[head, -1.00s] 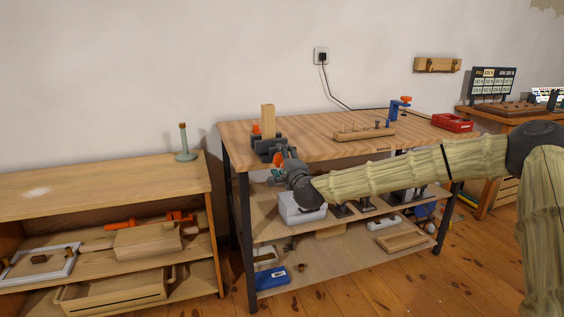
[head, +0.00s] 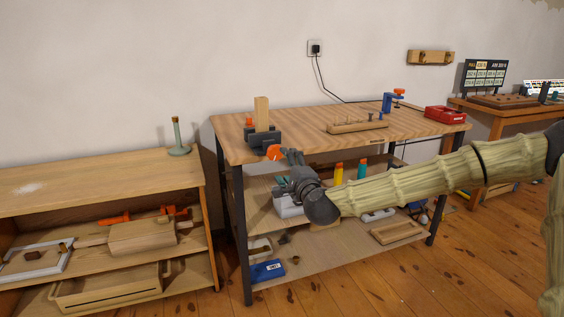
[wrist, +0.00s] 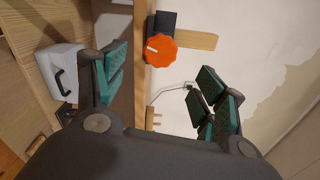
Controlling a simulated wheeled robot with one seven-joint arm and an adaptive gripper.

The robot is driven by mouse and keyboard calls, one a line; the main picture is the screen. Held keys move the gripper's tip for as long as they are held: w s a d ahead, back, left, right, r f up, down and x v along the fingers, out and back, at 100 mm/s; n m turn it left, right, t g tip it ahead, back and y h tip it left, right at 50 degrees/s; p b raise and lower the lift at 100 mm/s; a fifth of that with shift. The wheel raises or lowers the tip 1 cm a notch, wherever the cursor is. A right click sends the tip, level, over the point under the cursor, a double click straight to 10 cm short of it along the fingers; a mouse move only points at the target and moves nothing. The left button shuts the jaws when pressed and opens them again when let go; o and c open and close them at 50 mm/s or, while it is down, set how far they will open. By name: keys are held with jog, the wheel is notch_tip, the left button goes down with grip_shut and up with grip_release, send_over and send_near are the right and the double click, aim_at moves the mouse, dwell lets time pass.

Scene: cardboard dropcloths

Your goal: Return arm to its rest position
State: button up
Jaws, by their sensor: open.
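My gripper (head: 285,160) is at the end of my sleeved arm, in front of the workbench (head: 300,135) near its left front edge. In the wrist view my gripper (wrist: 155,88) has its green-padded fingers spread wide apart with nothing between them touching the pads. Beyond the fingers is the orange knob (wrist: 160,51) of a dark vise, which also shows in the head view (head: 274,152). My forearm hides part of the lower shelves.
A white box (wrist: 62,72) is on the shelf below. The bench top also carries a wooden holder (head: 357,126), a blue clamp (head: 388,102) and a red case (head: 445,114). A low shelf unit (head: 95,183) stands left. Open floor (head: 330,295) lies in front.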

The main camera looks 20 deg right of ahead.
jog(key=shift+s, duration=0.75)
